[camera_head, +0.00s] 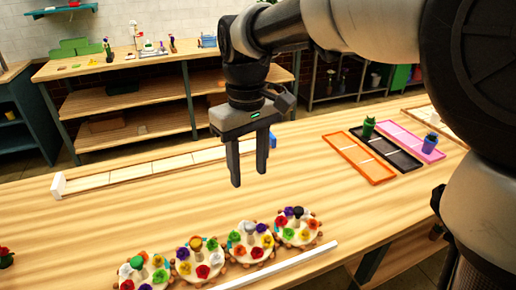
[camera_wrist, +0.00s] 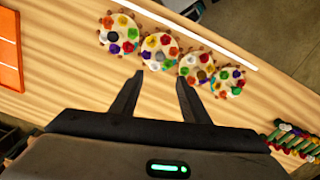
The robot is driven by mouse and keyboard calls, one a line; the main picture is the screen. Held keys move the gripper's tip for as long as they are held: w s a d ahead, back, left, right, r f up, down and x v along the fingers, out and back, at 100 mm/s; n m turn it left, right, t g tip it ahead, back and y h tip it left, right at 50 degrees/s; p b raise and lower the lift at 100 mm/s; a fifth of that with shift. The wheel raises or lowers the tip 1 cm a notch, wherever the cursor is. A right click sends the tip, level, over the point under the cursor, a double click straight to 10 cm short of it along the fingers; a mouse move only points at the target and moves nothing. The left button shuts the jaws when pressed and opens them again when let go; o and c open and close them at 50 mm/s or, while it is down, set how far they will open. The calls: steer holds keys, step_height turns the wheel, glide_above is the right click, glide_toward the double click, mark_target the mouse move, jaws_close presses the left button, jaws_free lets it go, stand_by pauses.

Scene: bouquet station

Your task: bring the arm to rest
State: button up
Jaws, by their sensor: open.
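My gripper (camera_head: 250,174) hangs above the wooden table in the head view, fingers pointing down and apart, with nothing between them. In the wrist view my gripper (camera_wrist: 160,80) is also open and empty, with bare table between its fingertips. My arm reaches in from the upper right of the head view. The gripper is clear of the round flower holders near the table's front edge; in the head view they stand below it in the picture.
Several round holders with colourful flowers (camera_head: 203,271) stand in a row beside a white strip (camera_head: 285,266). Orange (camera_head: 374,181), black and pink trays lie at right; a green pot (camera_head: 368,127) and a blue pot (camera_head: 430,144) stand there. A long divided rack (camera_head: 130,177) lies at the back.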

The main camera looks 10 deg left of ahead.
steer(key=shift+r, duration=0.15)
steer(key=s+d+r+m+t+p, duration=0.2)
steer(key=s+d+r+m+p, duration=0.1)
steer(key=d, duration=0.5)
steer(key=s+d+r+m+t+p, duration=0.1)
steer(key=s+d+r+m+p, duration=0.2)
steer(key=d, duration=0.5)
steer(key=s+d+r+m+t+p, duration=0.2)
steer(key=s+d+r+m+p, duration=0.1)
steer(key=s+d+r+p, duration=0.1)
steer(key=s+d+r, duration=0.1)
steer(key=s+d, duration=0.1)
steer(key=d, duration=0.1)
steer(key=shift+d+t, duration=0.3)
steer(key=shift+d, duration=0.1)
steer(key=shift+c, duration=0.2)
